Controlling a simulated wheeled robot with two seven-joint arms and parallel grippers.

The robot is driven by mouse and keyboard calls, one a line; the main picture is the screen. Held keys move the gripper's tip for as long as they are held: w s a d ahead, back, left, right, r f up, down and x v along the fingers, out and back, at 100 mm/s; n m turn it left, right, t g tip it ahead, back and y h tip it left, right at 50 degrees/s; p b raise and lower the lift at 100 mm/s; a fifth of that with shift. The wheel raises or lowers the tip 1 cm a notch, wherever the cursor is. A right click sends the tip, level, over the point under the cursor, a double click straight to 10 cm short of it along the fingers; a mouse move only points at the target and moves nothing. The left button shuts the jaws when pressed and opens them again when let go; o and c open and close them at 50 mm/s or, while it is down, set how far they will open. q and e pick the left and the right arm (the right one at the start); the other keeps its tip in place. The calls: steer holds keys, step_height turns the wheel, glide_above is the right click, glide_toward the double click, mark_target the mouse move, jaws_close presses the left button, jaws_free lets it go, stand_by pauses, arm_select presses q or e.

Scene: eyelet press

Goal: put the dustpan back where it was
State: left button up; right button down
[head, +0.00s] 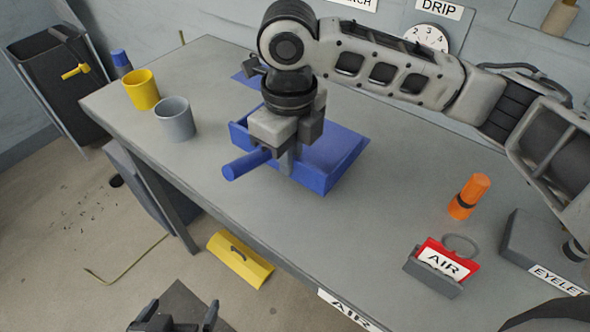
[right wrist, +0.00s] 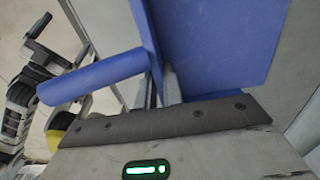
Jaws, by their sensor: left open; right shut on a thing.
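The blue dustpan (head: 337,158) is over the middle of the grey workbench, its handle (head: 246,164) pointing left toward the front edge. My right gripper (head: 286,160) comes down from above and is shut on the dustpan near the handle's base. The right wrist view shows the dustpan's pan (right wrist: 215,45) and handle (right wrist: 95,77) with the fingers (right wrist: 163,88) between them. I cannot tell whether the dustpan touches the bench. My left gripper (head: 178,318) is open and empty, low in front of the bench.
A flat blue patch (head: 247,79) lies behind my right gripper. A yellow cup (head: 142,90) and grey cup (head: 175,119) stand at left. An orange bottle (head: 468,196) and a red AIR tag (head: 447,260) in a grey holder are at right. A yellow box (head: 240,260) is below the front edge.

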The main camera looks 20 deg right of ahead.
mark_target(295, 176)
steer(key=shift+s+d+f, duration=0.15)
steer(key=shift+d+f, duration=0.05)
steer(key=shift+f, duration=0.1)
steer(key=shift+s+d+f, duration=0.1)
steer(key=shift+f, duration=1.55)
steer(key=shift+f, duration=0.1)
steer(key=c, duration=1.5)
jaws_free()
step_height(295, 176, up, 12)
steer(key=shift+r, duration=0.1)
